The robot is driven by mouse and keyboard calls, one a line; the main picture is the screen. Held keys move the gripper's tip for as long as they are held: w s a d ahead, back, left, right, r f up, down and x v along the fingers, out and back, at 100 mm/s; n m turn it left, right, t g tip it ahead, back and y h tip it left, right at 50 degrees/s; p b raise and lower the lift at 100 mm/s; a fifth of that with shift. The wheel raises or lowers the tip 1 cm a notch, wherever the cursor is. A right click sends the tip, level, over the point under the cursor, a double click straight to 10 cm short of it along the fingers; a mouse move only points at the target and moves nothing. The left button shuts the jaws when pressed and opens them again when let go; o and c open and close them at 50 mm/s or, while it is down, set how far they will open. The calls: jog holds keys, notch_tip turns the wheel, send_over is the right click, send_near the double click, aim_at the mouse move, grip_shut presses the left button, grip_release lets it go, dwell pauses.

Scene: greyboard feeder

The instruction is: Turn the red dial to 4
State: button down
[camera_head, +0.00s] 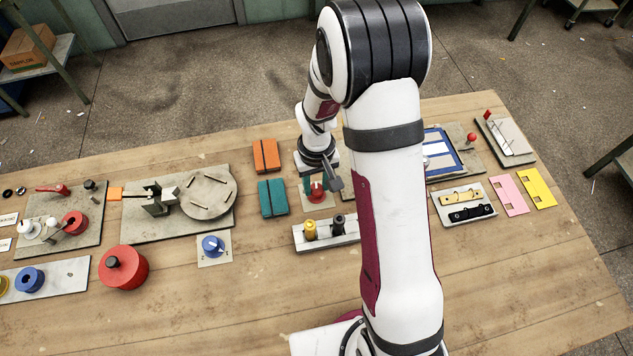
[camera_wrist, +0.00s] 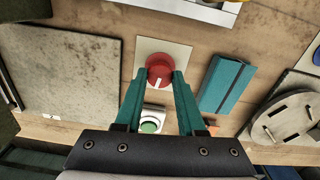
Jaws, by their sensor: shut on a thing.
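The red dial (camera_head: 316,193) sits on a pale square plate on the table, partly hidden by my gripper in the head view. In the wrist view the red dial (camera_wrist: 158,68) is round, with a white mark on its near side pointing toward my gripper. My gripper (camera_wrist: 160,76) has its two teal fingers on either side of the dial, shut on it. In the head view my gripper (camera_head: 320,184) is over the dial, pointing down. No numbers around the dial are readable.
A green button (camera_wrist: 150,126) in a white housing lies between my fingers, nearer the palm. A teal block (camera_head: 272,198) and an orange block (camera_head: 266,155) stand left of the dial. A pale holder (camera_head: 345,232) with yellow and black pegs is in front. A blue dial (camera_head: 213,245) is farther left.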

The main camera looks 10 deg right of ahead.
aim_at(317, 188)
jog(key=m, duration=0.5)
jog(key=shift+m, duration=2.5)
jog(key=c, duration=0.5)
grip_release()
notch_tip(317, 188, up, 16)
